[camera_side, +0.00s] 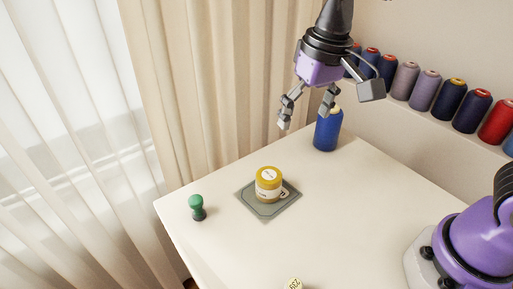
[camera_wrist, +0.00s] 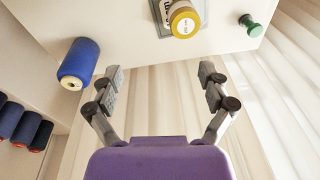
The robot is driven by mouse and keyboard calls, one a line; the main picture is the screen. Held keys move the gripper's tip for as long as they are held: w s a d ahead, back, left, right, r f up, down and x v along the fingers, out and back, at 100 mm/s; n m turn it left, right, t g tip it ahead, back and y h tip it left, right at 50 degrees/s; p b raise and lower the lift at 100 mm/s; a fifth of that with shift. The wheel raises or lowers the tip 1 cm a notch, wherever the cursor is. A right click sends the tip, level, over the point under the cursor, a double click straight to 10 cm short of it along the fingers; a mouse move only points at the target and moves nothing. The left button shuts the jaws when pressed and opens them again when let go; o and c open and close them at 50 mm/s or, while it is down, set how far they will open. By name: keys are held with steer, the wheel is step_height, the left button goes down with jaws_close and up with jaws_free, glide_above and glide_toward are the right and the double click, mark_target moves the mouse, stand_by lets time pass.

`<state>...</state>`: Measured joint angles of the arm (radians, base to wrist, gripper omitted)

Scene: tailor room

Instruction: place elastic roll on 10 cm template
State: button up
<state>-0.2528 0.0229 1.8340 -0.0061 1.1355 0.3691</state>
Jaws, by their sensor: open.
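The elastic roll (camera_side: 268,183), yellow with a pale label band, stands upright on the grey template (camera_side: 252,206), near its middle. In the wrist view the roll (camera_wrist: 184,20) is at the top, and part of the template (camera_wrist: 207,14) shows around it. My gripper (camera_side: 306,118) is open and empty, raised above the table behind the roll and apart from it. In the wrist view its two fingers (camera_wrist: 161,78) are spread wide with nothing between them. The roll hides part of the template's marking.
A blue thread spool (camera_side: 328,131) stands close to my gripper. A green-topped stamp-like object (camera_side: 197,207) stands left of the template. A small pale object (camera_side: 294,284) is at the front edge of view. Several thread spools (camera_side: 452,99) line a shelf. Table between is clear.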

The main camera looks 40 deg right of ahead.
steer(key=s+d+n+t, duration=0.1)
steer(key=s+d+t, duration=0.2)
steer(key=s+d, duration=0.4)
steer(key=shift+s+d+r+t, duration=0.15)
steer(key=shift+s+d+t, duration=0.25)
steer(key=shift+s, duration=0.7)
